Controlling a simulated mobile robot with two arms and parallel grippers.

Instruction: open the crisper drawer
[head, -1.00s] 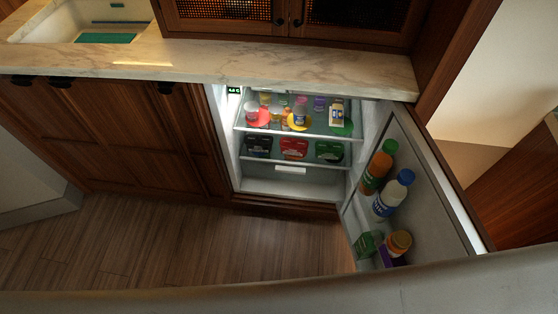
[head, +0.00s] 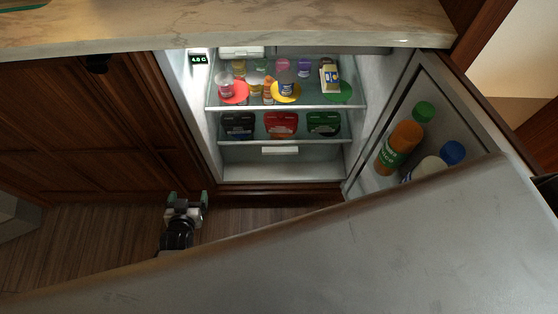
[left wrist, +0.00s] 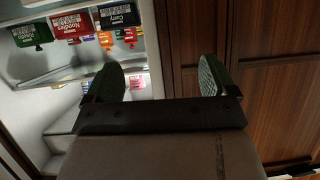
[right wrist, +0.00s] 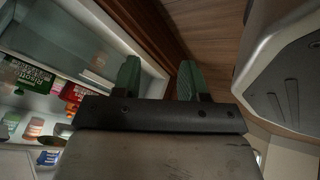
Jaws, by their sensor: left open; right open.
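The open fridge shows the crisper drawer (head: 240,159) at its bottom, under the lower glass shelf. Its front is pale, with a short white handle (head: 280,150) at the top middle. The drawer looks shut. My left gripper (head: 187,196) is low, in front of the cabinet's bottom edge, left of the drawer and apart from it. Its fingers are open and empty in the left wrist view (left wrist: 157,78). My right gripper (right wrist: 158,80) is open and empty in the right wrist view, by the fridge's lower part. It is hidden in the head view.
The fridge door (head: 405,105) stands open on the right, with bottles such as an orange one (head: 400,146). Black, red (head: 281,125) and green boxes stand on the lower shelf. Wooden cabinets (head: 90,140) are on the left. A grey surface blocks the lower head view.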

